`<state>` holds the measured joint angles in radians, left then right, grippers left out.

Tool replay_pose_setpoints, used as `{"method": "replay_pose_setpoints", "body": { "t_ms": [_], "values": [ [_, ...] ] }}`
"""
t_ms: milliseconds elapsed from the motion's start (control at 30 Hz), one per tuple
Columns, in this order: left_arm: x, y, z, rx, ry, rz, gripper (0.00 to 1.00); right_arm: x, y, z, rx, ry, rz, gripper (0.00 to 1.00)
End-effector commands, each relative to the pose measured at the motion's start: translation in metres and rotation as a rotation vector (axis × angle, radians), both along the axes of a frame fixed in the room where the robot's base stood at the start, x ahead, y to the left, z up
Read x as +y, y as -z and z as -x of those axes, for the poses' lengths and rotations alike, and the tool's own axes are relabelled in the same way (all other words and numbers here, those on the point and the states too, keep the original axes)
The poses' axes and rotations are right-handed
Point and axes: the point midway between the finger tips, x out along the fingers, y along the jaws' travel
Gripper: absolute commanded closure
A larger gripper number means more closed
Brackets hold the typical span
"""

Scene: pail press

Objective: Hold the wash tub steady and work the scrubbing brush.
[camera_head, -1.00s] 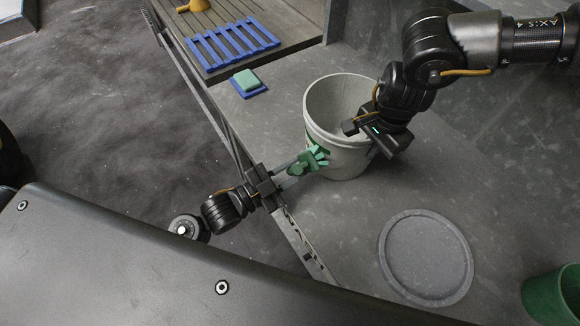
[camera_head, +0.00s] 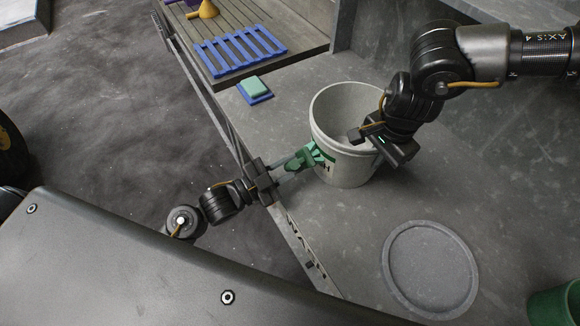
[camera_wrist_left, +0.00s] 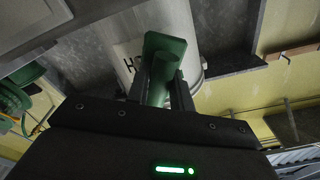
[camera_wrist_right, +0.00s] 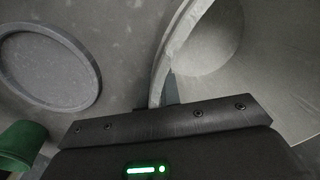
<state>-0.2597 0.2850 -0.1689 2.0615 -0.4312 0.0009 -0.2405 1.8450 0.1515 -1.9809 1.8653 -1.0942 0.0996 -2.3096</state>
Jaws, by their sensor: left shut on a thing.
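The wash tub is a pale grey-white pail (camera_head: 345,165) standing upright on the grey counter, open at the top. My left gripper (camera_head: 284,170) is shut on a green object, which looks like the scrubbing brush (camera_head: 312,156), at the tub's front-left outer wall. In the left wrist view the green brush (camera_wrist_left: 163,62) has a round handle between the fingers, with lettering on the tub (camera_wrist_left: 186,22) behind it. My right gripper (camera_head: 378,140) is at the tub's right rim. In the right wrist view the rim (camera_wrist_right: 175,45) runs down to the gripper; its fingers are mostly hidden.
A blue slatted rack (camera_head: 240,53) and a green block on a blue base (camera_head: 254,89) are at the back left. The counter's left edge is close to my left gripper.

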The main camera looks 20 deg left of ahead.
Motion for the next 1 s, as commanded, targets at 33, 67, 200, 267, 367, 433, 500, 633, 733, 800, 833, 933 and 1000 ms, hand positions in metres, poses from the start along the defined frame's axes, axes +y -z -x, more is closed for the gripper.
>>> {"method": "replay_pose_setpoints", "body": {
  "t_ms": [33, 67, 200, 267, 367, 433, 500, 633, 733, 800, 833, 933, 1000],
  "values": [
    [-0.002, -0.002, 0.001, -0.004, 0.002, 0.003, 0.96, 0.001, 0.001, 0.002, 0.004, -0.006, -0.002, 1.0],
    [-0.002, -0.002, 0.001, -0.004, 0.002, 0.003, 0.96, 0.001, 0.001, 0.002, 0.004, -0.006, -0.002, 1.0],
    [-0.009, -0.002, 0.007, -0.004, 0.002, 0.004, 0.96, 0.002, 0.001, 0.002, 0.005, -0.006, -0.003, 1.0],
    [-0.012, -0.002, 0.01, -0.004, 0.002, 0.004, 0.96, 0.002, 0.001, 0.002, 0.005, -0.006, -0.003, 1.0],
    [-0.02, -0.001, 0.018, -0.003, 0.004, 0.005, 0.96, 0.002, 0.001, 0.003, 0.006, -0.008, -0.003, 1.0],
    [-0.024, -0.002, 0.021, -0.004, 0.004, 0.005, 0.96, 0.002, 0.001, 0.003, 0.006, -0.008, -0.003, 1.0],
    [-0.026, -0.002, 0.024, -0.003, 0.002, 0.004, 0.96, 0.002, 0.001, 0.003, 0.006, -0.008, -0.003, 1.0],
    [-0.028, -0.001, 0.025, -0.003, 0.002, 0.003, 0.96, 0.002, 0.001, 0.003, 0.006, -0.008, -0.003, 1.0],
    [-0.026, -0.001, 0.027, -0.002, 0.003, 0.002, 0.96, 0.002, 0.001, 0.003, 0.006, -0.008, -0.003, 1.0],
    [-0.026, -0.001, 0.027, -0.003, 0.002, 0.003, 0.96, 0.002, 0.001, 0.002, 0.006, -0.007, -0.003, 1.0],
    [-0.026, -0.001, 0.026, -0.003, 0.002, 0.002, 0.96, 0.002, 0.001, 0.002, 0.005, -0.006, -0.003, 1.0],
    [-0.023, -0.001, 0.024, -0.003, 0.002, 0.001, 0.96, 0.002, 0.001, 0.002, 0.005, -0.005, -0.003, 1.0],
    [-0.02, -0.001, 0.021, -0.006, 0.001, 0.001, 0.96, 0.001, 0.001, 0.002, 0.004, -0.005, -0.002, 1.0]
  ]
}}
